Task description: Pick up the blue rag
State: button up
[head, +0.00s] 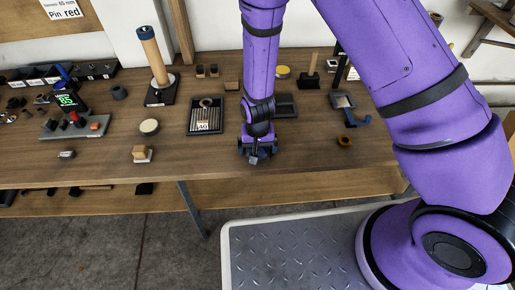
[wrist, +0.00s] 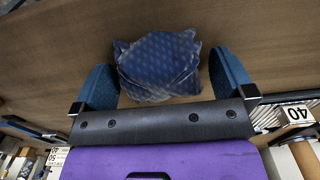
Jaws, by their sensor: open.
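The blue rag (wrist: 158,65) is a crumpled, dark blue patterned cloth. In the wrist view it lies on the brown wooden table (wrist: 60,50), between my two fingers. My gripper (wrist: 165,82) is open, with one blue finger on each side of the rag. The left finger is close to the rag's edge; I cannot tell whether it touches. A small gap shows at the right finger. In the head view my gripper (head: 257,156) points down near the table's front edge and mostly hides the rag.
A slotted tray (head: 206,117) marked 40 stands just left of my gripper, and a dark tray (head: 285,105) stands behind it to the right. A small wooden block (head: 142,154) and a round tin (head: 149,127) lie further left.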

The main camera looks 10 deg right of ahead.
jog(key=c, duration=1)
jog(key=shift+o, duration=0.2)
jog(key=shift+r, duration=0.1)
